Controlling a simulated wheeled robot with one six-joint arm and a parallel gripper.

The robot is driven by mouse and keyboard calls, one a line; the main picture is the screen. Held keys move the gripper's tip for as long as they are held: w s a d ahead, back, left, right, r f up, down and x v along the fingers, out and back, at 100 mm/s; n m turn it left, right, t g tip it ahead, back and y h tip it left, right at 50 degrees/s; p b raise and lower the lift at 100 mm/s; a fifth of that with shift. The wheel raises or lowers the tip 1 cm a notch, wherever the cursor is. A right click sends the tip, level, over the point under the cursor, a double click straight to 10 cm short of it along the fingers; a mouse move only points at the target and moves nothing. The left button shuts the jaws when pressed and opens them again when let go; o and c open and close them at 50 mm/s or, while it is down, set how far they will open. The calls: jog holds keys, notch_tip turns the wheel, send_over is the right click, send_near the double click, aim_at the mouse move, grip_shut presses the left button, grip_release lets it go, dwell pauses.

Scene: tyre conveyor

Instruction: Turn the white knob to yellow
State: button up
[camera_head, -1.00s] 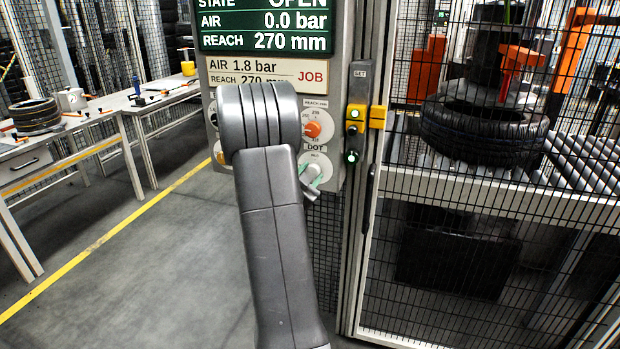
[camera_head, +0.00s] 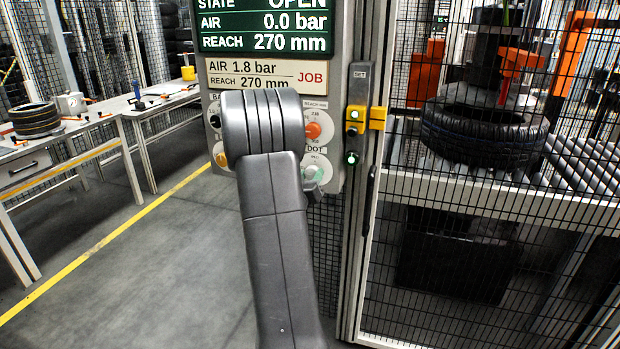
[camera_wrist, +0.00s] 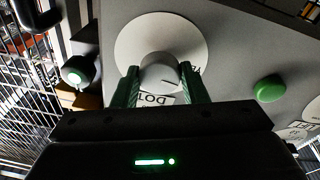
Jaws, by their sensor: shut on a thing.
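The white knob (camera_wrist: 160,66) sits in the middle of a round pale dial plate (camera_wrist: 135,38) in the wrist view. My gripper (camera_wrist: 161,84) is shut on it, with one green finger on each side. In the head view my gripper (camera_head: 313,178) is at the lower right dial of the control panel, under the DOT label, and mostly hides the knob there. No yellow mark on this dial can be made out.
A green button (camera_wrist: 270,88) is beside the dial in the wrist view. An orange knob (camera_head: 313,130) is above my gripper, and a yellow-and-black switch box (camera_head: 356,120) is to its right. A mesh fence with a tyre (camera_head: 485,135) behind it stands further right.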

jog(key=shift+f+n, duration=0.1)
jog(key=shift+n, duration=0.9)
jog(key=o, duration=1)
jog(key=shift+c, duration=0.2)
jog(key=shift+s, duration=0.1)
jog(key=b+v, duration=0.1)
jog(key=v, duration=1.2)
jog(key=shift+s+b, duration=0.35)
jog(key=shift+b, duration=0.05)
